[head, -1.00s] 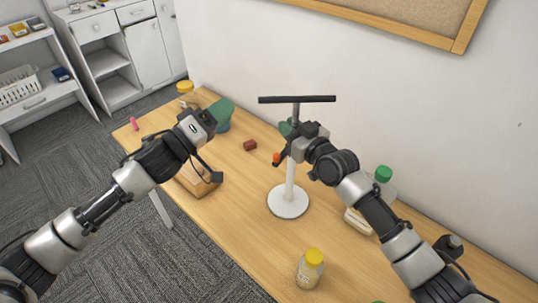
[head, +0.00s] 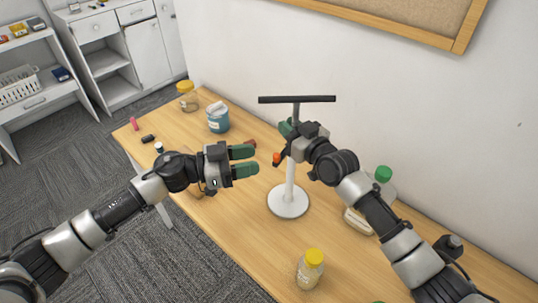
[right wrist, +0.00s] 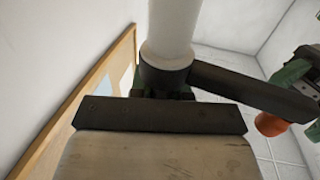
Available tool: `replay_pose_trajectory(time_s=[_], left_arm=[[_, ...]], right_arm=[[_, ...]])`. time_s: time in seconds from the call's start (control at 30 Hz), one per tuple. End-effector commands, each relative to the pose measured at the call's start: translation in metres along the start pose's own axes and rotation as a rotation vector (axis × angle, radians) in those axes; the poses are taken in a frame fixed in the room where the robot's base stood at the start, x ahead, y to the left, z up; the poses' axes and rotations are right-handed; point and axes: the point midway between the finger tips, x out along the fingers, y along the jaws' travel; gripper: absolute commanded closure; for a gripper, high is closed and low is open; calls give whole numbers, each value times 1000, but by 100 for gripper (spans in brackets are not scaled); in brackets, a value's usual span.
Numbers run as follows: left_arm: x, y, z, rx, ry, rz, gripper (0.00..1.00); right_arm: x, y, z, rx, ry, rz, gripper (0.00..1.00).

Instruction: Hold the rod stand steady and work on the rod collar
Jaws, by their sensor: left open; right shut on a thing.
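The rod stand has a round white base (head: 288,203), a pale upright rod (head: 290,178) and a dark crossbar (head: 297,99) on top. It stands upright on the table. The dark rod collar (right wrist: 165,72) wraps the rod in the right wrist view; its arm ends in an orange knob (head: 276,158). My right gripper (head: 287,130) is shut on the stand's rod beside the collar; its grip is mostly hidden. My left gripper (head: 255,161) is open and empty, its green fingers pointing right toward the knob, apart from it. Its fingers partly show in the right wrist view (right wrist: 297,72).
A yellow-lidded jar (head: 310,270) stands at the front, another (head: 187,96) at the back. A blue tub (head: 218,118) and a small red-brown piece lie behind my left gripper. The wall is close behind.

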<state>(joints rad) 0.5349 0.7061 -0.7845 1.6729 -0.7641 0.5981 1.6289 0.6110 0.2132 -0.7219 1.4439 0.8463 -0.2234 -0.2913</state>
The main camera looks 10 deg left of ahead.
Motion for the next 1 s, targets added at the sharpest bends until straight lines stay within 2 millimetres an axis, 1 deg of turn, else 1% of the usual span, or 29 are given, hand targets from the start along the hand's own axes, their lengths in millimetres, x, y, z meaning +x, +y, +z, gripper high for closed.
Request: replay_pose_trajectory(time_s=[0.03, 0.1, 0.2, 0.3, 0.43, 0.67, 0.7, 0.77, 0.8, 0.97, 1.0], left_arm=[[11, 0, -1, 0, 3, 1, 56], [23, 0, -1, 0, 3, 2, 56], [36, 0, -1, -2, 2, 0, 56], [45, 0, 0, -1, 1, 0, 56], [50, 0, 0, -2, 1, -1, 56], [51, 0, 0, -2, 0, -1, 56], [51, 0, 0, -2, 0, -1, 59], [51, 0, 0, -2, 1, -1, 68], [51, 0, 0, -2, 1, -1, 74], [51, 0, 0, -2, 1, -1, 99], [51, 0, 0, -2, 0, -1, 100]], right_arm=[[0, 0, 0, 0, 0, 1, 100], [0, 0, 0, 0, 0, 1, 100], [0, 0, 0, 0, 0, 1, 100], [0, 0, 0, 0, 0, 1, 100], [0, 0, 0, 0, 0, 1, 100], [0, 0, 0, 0, 0, 1, 100], [0, 0, 0, 0, 0, 1, 100], [0, 0, 0, 0, 0, 1, 100], [0, 0, 0, 0, 0, 1, 100], [0, 0, 0, -1, 0, 1, 100], [0, 0, 0, 0, 0, 1, 100]])
